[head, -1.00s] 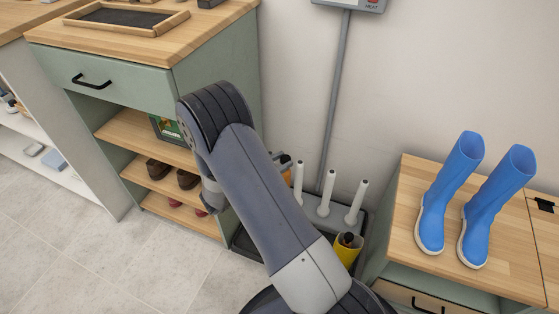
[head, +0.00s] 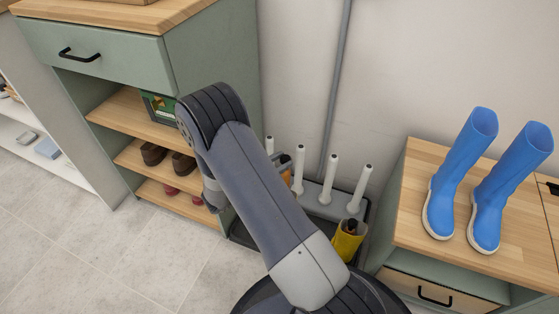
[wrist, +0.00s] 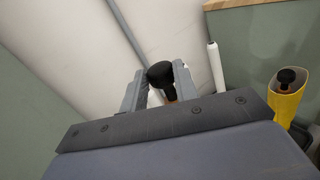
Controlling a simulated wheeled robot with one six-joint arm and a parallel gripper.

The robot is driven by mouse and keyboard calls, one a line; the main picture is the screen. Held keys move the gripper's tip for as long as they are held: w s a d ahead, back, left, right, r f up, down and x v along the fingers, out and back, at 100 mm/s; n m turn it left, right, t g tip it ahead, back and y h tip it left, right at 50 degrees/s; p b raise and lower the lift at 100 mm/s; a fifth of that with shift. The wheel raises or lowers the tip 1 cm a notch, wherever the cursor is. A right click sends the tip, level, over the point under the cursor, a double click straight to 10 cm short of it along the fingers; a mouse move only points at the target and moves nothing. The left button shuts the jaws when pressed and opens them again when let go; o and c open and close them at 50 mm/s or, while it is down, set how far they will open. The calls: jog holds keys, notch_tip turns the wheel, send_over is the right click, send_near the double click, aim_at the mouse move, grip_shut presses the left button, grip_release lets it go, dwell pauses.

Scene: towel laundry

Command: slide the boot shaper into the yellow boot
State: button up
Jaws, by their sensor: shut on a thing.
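My gripper (wrist: 160,84) is shut on the boot shaper, whose black knob (wrist: 160,72) shows between the two fingers with a bit of orange below it. In the head view my forearm hides the gripper; the shaper's black knob and orange part (head: 286,172) show just right of the arm. The yellow boot (head: 346,245) stands upright, low at the right end of the rack, apart from the held shaper. In the wrist view the yellow boot (wrist: 287,104) is at the right edge, and another dark knob shows in its opening. The held shaper's lower end is hidden.
A dark rack tray with several white pegs (head: 331,180) stands against the wall. A green shelf unit (head: 205,70) is at left. A wooden-topped cabinet (head: 415,205) with two blue boots (head: 460,170) is at right. The floor (head: 150,260) at front left is clear.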

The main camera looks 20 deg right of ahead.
notch_tip(320, 180, down, 8)
jog(key=b, duration=0.5)
dwell(0.4)
jog(key=o, duration=1.1)
jog(key=p+v, duration=0.3)
jog(key=v, duration=0.8)
jog(key=shift+d, duration=0.1)
